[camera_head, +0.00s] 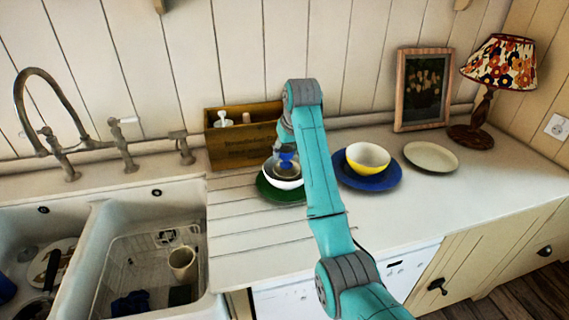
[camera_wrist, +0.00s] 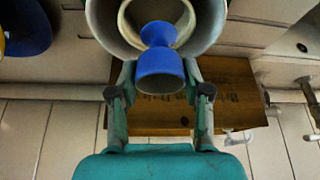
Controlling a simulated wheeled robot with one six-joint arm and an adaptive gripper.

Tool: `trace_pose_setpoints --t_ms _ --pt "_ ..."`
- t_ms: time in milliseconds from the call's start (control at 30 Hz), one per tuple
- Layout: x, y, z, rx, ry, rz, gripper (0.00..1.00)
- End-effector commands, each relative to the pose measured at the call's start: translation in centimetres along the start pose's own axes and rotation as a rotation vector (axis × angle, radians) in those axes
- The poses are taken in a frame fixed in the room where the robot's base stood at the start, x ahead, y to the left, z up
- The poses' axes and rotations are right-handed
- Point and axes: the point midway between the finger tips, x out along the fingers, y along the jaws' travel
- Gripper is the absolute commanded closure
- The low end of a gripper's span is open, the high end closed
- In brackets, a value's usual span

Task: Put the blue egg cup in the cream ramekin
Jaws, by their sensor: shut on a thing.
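The blue egg cup (camera_wrist: 160,72) is between the two fingers of my gripper (camera_wrist: 160,82), which is shut on it in the wrist view. In the head view the egg cup (camera_head: 286,160) shows just left of my arm, above a white bowl. The cream ramekin (camera_wrist: 187,22) is seen as a pale ring inside the bowl in the wrist view. The egg cup's far end overlaps the ramekin's opening in that view. I cannot tell whether they touch. In the head view my arm partly hides the gripper and the bowl.
The white bowl (camera_head: 287,184) stands on a green plate (camera_head: 274,194). A wooden box (camera_head: 236,151) stands behind it. To the right are a yellow bowl (camera_head: 367,158) on a blue plate (camera_head: 384,183), and a cream plate (camera_head: 431,157). The sink (camera_head: 88,254) is at left.

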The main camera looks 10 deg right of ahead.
Motion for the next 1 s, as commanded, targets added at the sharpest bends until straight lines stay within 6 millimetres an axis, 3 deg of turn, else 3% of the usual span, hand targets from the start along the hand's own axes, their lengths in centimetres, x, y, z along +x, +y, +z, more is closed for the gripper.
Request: trace_pose_setpoints --t_ms 400,900,933,1000 --pt "3.9 0.0 1.8 0.000 0.000 0.000 0.87" --pt "4.5 0.0 2.0 0.000 0.000 0.000 0.87" --pt "4.5 0.0 2.0 0.000 0.001 0.000 0.49" --pt "4.5 0.0 2.0 0.000 0.001 0.000 0.32"
